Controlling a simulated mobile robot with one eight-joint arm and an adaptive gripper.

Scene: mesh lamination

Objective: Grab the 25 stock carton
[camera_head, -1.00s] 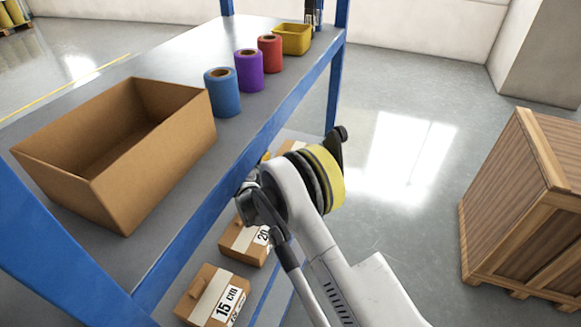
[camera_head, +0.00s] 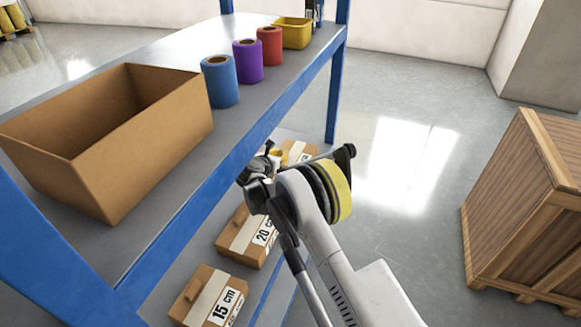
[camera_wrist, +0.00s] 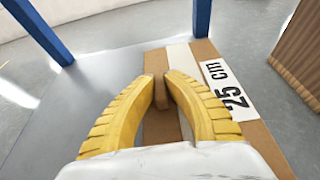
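The 25 stock carton (camera_wrist: 180,127) is a brown box with a pale tape strip, a white "25 cm" label and a raised brown handle (camera_wrist: 160,92). It rests on the lower shelf and partly shows in the head view (camera_head: 298,150), behind my wrist. My gripper (camera_wrist: 160,80) has two curved yellow fingers, one on each side of the handle, with their tips close to it. I cannot tell whether they press on it. In the head view my gripper (camera_head: 274,153) is mostly hidden by my arm.
The 20 cm carton (camera_head: 243,238) and 15 cm carton (camera_head: 205,300) sit nearer on the lower shelf. Above, the upper shelf (camera_head: 160,205) holds an open cardboard box (camera_head: 150,165), coloured rolls (camera_head: 247,62) and a yellow bin (camera_head: 294,33). Blue posts (camera_head: 335,90) bound the rack. A wooden crate (camera_head: 520,200) stands right.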

